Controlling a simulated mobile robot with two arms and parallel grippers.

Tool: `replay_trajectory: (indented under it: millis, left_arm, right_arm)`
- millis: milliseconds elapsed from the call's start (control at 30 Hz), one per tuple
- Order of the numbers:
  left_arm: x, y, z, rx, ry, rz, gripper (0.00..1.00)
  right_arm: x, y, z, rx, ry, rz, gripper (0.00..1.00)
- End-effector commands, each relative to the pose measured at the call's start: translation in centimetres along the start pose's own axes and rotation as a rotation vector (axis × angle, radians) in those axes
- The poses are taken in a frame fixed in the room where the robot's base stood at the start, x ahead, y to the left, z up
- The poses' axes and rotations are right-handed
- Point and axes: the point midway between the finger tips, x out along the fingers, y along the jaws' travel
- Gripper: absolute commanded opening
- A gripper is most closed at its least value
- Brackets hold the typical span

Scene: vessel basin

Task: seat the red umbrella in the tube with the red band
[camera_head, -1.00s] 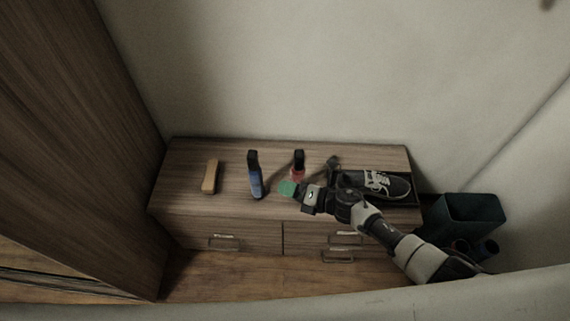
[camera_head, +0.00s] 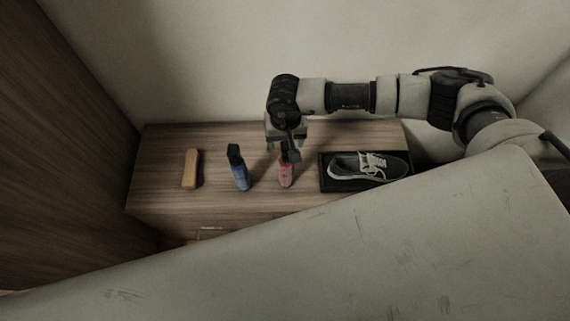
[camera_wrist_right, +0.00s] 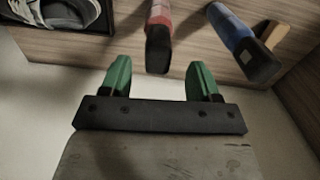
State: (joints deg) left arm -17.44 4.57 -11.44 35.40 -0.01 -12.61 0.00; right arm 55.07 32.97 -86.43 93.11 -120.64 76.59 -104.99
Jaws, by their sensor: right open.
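The red umbrella (camera_head: 286,177) stands upright on the wooden bench, its dark handle at the top. My right gripper (camera_head: 286,143) is open right at the handle and partly covers it in the head view. In the right wrist view the red umbrella (camera_wrist_right: 160,20) has its dark handle end between the two green fingertips of my right gripper (camera_wrist_right: 160,72), with a gap on each side. I cannot tell how deep the handle sits between them. The tube with the red band is not in view. My left gripper is not in view.
A blue umbrella (camera_head: 239,172) stands just left of the red one, and a tan brush-like block (camera_head: 191,168) is further left. A dark tray (camera_head: 327,184) with a shoe (camera_head: 365,167) lies right. A wall rises behind the bench (camera_head: 160,205). A large pale surface covers the front.

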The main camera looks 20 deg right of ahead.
Motion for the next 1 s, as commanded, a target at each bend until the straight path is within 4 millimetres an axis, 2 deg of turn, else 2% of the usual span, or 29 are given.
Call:
replay_trajectory:
  millis: [167, 500, 767, 800, 867, 1000]
  left_arm:
    - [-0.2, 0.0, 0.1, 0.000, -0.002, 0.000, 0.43]
    - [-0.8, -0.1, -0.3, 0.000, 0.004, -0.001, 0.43]
    - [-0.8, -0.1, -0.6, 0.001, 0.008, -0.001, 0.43]
    - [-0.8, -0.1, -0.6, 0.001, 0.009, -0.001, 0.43]
    - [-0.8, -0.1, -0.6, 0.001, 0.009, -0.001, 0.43]
    - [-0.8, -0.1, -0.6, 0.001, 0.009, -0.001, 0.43]
  right_arm:
    - [1.3, 0.0, 0.0, 0.003, -0.002, -0.001, 0.62]
    - [5.8, 0.2, -0.2, 0.003, -0.003, -0.003, 0.62]
    - [6.2, 0.2, -0.2, 0.003, -0.001, -0.004, 0.62]
    - [6.2, 0.2, -0.2, 0.003, -0.001, -0.004, 0.60]
    - [6.2, 0.2, -0.2, 0.003, -0.001, -0.004, 0.51]
    - [6.2, 0.2, -0.2, 0.003, -0.002, -0.004, 0.30]
